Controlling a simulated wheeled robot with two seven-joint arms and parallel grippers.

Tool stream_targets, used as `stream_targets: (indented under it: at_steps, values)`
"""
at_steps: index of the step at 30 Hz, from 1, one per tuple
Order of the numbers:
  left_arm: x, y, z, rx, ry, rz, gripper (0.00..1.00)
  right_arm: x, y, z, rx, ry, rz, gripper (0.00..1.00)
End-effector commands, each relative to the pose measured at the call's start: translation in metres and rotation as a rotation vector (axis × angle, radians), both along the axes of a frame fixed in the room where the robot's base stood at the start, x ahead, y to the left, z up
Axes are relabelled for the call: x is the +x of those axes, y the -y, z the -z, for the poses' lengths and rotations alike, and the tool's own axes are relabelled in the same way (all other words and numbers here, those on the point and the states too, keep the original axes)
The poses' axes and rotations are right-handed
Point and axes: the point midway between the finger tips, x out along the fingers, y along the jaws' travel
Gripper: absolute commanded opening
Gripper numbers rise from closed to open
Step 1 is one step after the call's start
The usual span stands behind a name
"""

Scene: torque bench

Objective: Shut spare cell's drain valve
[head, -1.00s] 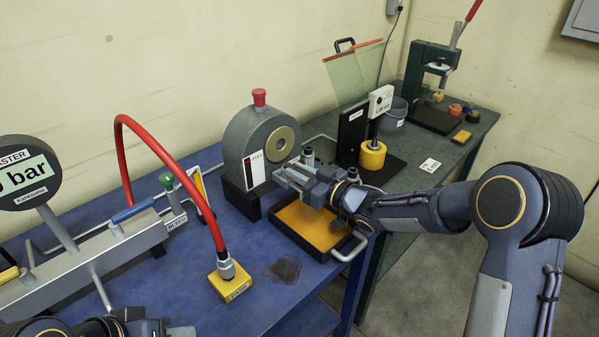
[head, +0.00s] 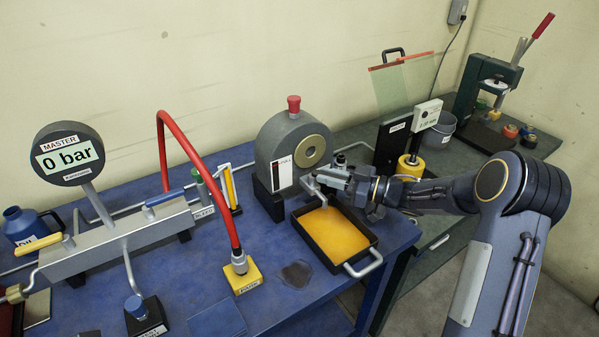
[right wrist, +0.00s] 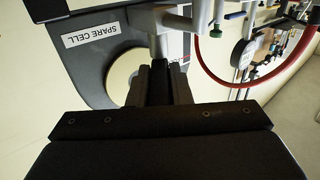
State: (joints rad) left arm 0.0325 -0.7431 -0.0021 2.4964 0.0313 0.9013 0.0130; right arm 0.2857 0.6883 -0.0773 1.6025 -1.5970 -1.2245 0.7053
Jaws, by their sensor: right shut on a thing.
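The grey round-topped housing (head: 275,138) with a brass ring stands at the middle of the blue bench. In the right wrist view its grey body (right wrist: 90,60) bears a SPARE CELL label. A grey spout (head: 313,186) comes from its lower right over a black tray (head: 310,253) with an orange inside. My right gripper (head: 346,179) is beside the housing, above the tray's back edge. In the right wrist view it (right wrist: 161,85) is shut on a dark handle (right wrist: 160,72) below a grey fitting. The gripper partly hides the valve, so its angle is unclear. My left gripper is out of view.
A red hose (head: 187,142) arches to a yellow block (head: 245,278). The master gauge (head: 67,158) reads 0 bar above a grey manifold (head: 120,238). A yellow cylinder (head: 410,168) with a small readout stands behind my right gripper. A dark stain (head: 297,273) marks the bench.

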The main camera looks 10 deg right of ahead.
Motion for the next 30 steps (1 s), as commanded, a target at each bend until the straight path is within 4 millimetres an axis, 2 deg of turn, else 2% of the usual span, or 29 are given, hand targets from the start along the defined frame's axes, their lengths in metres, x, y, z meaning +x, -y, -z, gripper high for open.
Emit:
stream_targets:
  at_steps: [3,12,25,26,30]
  values:
    - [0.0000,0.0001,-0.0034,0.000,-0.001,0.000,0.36,-0.0003,0.0085,-0.0034,0.001,0.006,-0.045,0.00]
    - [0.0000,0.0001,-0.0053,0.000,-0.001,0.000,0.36,-0.0011,0.0083,-0.0029,0.001,0.004,-0.132,0.00]
    - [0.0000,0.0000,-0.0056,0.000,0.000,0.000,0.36,-0.0014,0.0080,-0.0024,0.001,0.002,-0.143,0.00]
    - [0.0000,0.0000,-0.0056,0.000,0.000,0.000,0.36,-0.0014,0.0080,-0.0024,0.001,0.002,-0.142,0.19]
    - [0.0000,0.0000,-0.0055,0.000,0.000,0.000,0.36,-0.0016,0.0079,-0.0019,0.000,0.001,-0.143,0.38]
